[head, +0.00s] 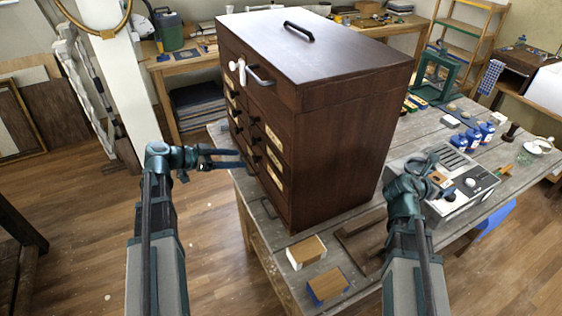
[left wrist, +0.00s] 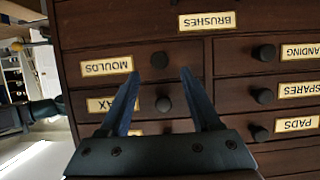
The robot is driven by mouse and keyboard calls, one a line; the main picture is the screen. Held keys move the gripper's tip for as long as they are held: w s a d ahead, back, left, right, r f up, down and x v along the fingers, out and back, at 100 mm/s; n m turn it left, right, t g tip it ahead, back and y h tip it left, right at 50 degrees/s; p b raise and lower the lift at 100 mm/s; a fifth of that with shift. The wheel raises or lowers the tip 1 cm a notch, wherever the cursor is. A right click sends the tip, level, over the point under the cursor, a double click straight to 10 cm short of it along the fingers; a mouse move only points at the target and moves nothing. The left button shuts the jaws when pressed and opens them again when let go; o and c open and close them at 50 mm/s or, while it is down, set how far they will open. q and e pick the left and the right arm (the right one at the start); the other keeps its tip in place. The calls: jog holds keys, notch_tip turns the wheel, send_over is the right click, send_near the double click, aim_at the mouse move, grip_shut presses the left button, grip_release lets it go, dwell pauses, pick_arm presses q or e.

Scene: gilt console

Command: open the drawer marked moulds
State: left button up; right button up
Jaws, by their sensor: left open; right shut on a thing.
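In the head view my left gripper (head: 243,160) reaches the lower front of the dark wooden chest (head: 340,150). My right gripper (head: 438,179) is at the right of the chest, over a grey box, shut on what looks like a small wooden block; its details are hard to make out.
Labels WAX (left wrist: 112,104), BRUSHES (left wrist: 206,21) and others mark neighbouring drawers. The chest stands on a grey wooden table (head: 390,190). Two small blocks (head: 306,252) (head: 328,285) lie at the table's near edge. Blue bottles (head: 472,138) stand at the right.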

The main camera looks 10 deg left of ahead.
pick_arm(q)
jog(key=shift+b+x, duration=0.8)
jog(key=shift+x, duration=1.95)
pick_arm(e)
jog(key=shift+f, duration=1.05)
pick_arm(q)
grip_shut()
